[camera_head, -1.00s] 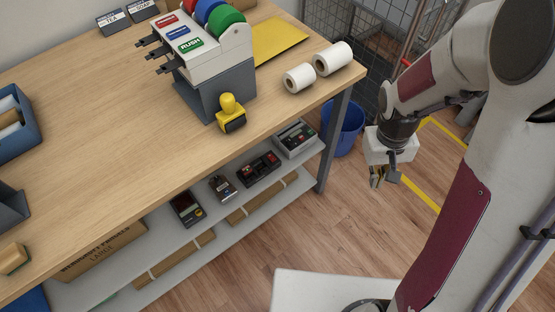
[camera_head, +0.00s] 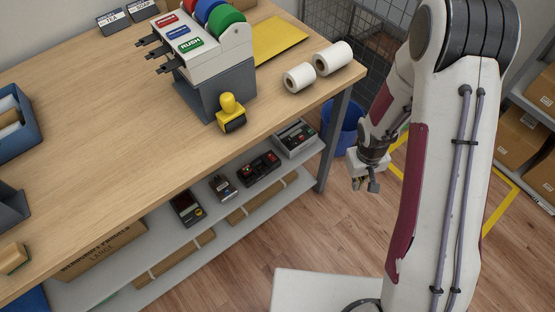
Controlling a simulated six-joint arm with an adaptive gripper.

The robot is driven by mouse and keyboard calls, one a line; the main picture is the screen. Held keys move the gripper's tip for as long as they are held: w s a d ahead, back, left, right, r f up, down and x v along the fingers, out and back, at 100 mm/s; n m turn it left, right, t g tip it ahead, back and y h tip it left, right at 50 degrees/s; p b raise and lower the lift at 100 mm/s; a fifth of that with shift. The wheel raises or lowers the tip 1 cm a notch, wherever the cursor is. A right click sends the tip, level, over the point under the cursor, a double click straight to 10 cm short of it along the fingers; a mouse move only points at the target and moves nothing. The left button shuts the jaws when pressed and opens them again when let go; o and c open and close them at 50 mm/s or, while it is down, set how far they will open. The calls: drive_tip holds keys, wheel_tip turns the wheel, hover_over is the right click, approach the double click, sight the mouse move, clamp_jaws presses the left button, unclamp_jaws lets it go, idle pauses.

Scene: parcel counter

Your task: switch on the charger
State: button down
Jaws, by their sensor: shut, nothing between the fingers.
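Several small devices stand in a row on the grey shelf under the counter. A black device with red parts (camera_head: 258,168) in that row looks most like the charger; its switch is too small to make out. My gripper (camera_head: 365,186) is shut and empty. It hangs over the floor to the right of the shelf and the table leg, apart from all the devices.
The table leg (camera_head: 334,140) and a blue bin (camera_head: 343,125) stand near my gripper. Floor in front is clear.

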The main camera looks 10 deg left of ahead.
drive_tip(key=w+a+f+n+t+y, duration=0.2)
drive_tip(key=a+f, duration=0.3)
drive_tip(key=f, duration=0.6)
drive_tip(key=w+a+f+n+t+y, duration=0.15)
drive_tip(key=a+f, duration=0.35)
drive_tip(key=f, duration=0.7)
drive_tip(key=w+a+r+n+t+y, duration=0.1)
drive_tip(key=w+a+r+t+y, duration=0.5)
drive_tip(key=w+a+r+y, duration=0.1)
wheel_tip(320, 180, up, 2)
drive_tip(key=shift+w+a+r+n, duration=0.2)
drive_tip(key=shift+w+a+n, duration=0.15)
drive_tip(key=shift+w+a, duration=0.6)
drive_tip(key=shift+s+a, duration=0.15)
drive_tip(key=shift+a, duration=0.1)
hover_over(272, 157)
drive_tip(key=s+d, duration=0.2)
drive_tip(key=shift+s+d+f, duration=0.1)
drive_tip(key=shift+s+f, duration=0.1)
drive_tip(key=shift+f, duration=1.6)
drive_tip(key=shift+s+d+f, duration=0.15)
drive_tip(key=shift+f, duration=1.8)
drive_tip(key=shift+f, duration=0.15)
